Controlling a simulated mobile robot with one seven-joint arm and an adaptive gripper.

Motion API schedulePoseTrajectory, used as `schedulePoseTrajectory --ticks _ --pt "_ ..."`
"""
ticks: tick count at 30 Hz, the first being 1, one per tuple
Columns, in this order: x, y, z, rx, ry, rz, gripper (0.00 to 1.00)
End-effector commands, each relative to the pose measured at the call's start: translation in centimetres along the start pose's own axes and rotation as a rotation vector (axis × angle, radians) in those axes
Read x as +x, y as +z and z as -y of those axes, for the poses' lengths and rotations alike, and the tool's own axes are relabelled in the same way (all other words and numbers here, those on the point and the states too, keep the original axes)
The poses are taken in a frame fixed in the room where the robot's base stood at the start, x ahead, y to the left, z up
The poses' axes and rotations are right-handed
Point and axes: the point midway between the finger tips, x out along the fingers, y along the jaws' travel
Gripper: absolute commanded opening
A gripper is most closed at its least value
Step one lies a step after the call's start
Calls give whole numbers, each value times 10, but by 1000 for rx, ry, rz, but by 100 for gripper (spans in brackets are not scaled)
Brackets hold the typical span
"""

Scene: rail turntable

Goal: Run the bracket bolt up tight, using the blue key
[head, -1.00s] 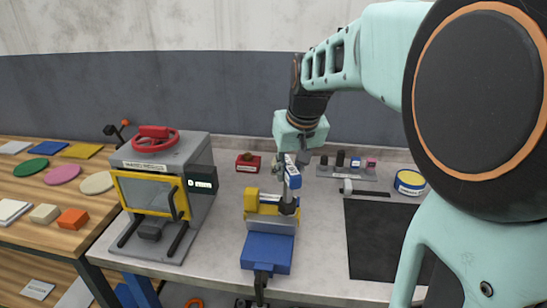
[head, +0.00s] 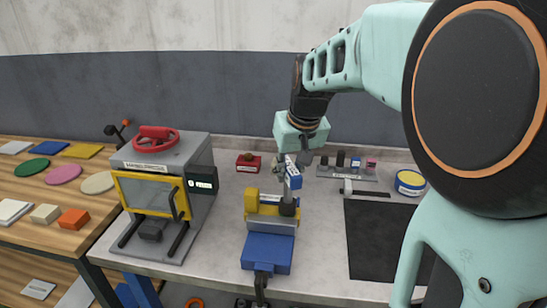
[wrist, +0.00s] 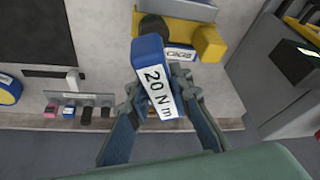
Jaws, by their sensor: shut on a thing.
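My gripper (head: 291,165) is shut on the blue key (head: 294,181). In the wrist view the key (wrist: 148,58) stands between the fingers (wrist: 158,88), with its white "20 Nm" label facing the camera. The key's dark lower end (head: 288,207) is down at the right part of the yellow bracket (head: 252,204). The bracket sits in the blue vise (head: 266,252). It also shows in the wrist view (wrist: 208,43). The bolt is hidden under the key, so I cannot tell how far it is in.
A grey machine with a yellow-framed door (head: 150,195) stands to the left. Behind are a small red block (head: 248,162) and a rack of several bits (head: 346,171). To the right are a yellow-blue tin (head: 410,183) and a dark mat (head: 382,235).

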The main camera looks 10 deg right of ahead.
Motion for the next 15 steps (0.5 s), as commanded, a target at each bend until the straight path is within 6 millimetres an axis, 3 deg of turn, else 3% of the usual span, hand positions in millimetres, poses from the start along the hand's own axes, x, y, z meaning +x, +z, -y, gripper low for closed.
schedulePoseTrajectory --ticks 15 --pt "-24 -11 0 0 1 -3 0"
